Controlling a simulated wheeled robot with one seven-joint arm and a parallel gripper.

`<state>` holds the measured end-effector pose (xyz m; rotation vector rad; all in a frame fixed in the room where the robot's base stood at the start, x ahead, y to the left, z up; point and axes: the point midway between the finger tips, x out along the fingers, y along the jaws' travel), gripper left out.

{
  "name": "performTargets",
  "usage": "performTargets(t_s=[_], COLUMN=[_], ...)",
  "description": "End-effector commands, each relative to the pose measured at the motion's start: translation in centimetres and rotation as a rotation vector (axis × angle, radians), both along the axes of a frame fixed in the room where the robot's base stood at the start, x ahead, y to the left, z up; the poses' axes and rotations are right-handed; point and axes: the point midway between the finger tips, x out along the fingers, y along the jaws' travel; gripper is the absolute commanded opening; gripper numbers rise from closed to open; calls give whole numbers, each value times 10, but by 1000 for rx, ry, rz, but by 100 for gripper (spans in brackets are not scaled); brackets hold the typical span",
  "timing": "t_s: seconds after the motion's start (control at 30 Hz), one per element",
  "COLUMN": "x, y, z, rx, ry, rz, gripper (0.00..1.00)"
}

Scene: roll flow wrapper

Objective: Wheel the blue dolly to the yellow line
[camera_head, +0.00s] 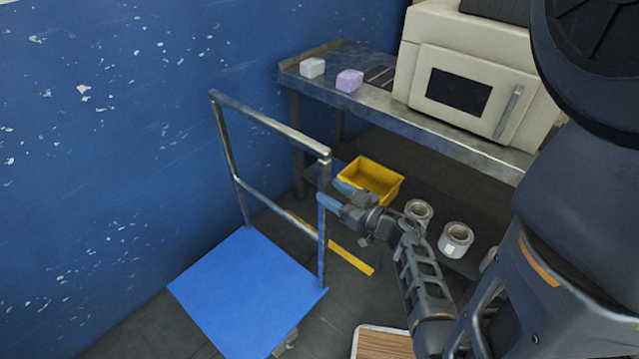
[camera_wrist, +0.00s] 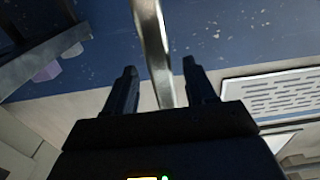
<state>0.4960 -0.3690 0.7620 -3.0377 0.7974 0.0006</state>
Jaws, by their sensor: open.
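The blue dolly (camera_head: 250,297) stands on the dark floor by the blue wall, its flat deck toward the front. Its metal handle frame (camera_head: 270,124) rises at the back of the deck. The yellow line (camera_head: 351,258) lies on the floor behind the dolly, partly hidden by the frame's right post. My gripper (camera_head: 335,192) is at that right post, below the top bar. In the wrist view, the metal post (camera_wrist: 153,50) runs between the two open fingers (camera_wrist: 160,85). Whether a finger touches it I cannot tell.
A metal bench (camera_head: 440,127) with a cream machine (camera_head: 470,75), a white block (camera_head: 312,68) and a purple block (camera_head: 349,81) stands behind. A yellow bin (camera_head: 372,178) and cans (camera_head: 455,239) sit on its lower level. A wooden board (camera_head: 382,344) lies at the front.

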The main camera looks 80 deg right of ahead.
Motion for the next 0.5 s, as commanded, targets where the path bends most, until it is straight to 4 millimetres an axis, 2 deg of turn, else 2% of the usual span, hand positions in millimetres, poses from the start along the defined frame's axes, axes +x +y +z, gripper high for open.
performTargets(t_s=[0.2, 0.5], x=[29, 43], y=[-17, -25], z=[1, 0], rx=[-1, -1], ry=[-2, 0], rz=[-1, -2], gripper=[55, 55])
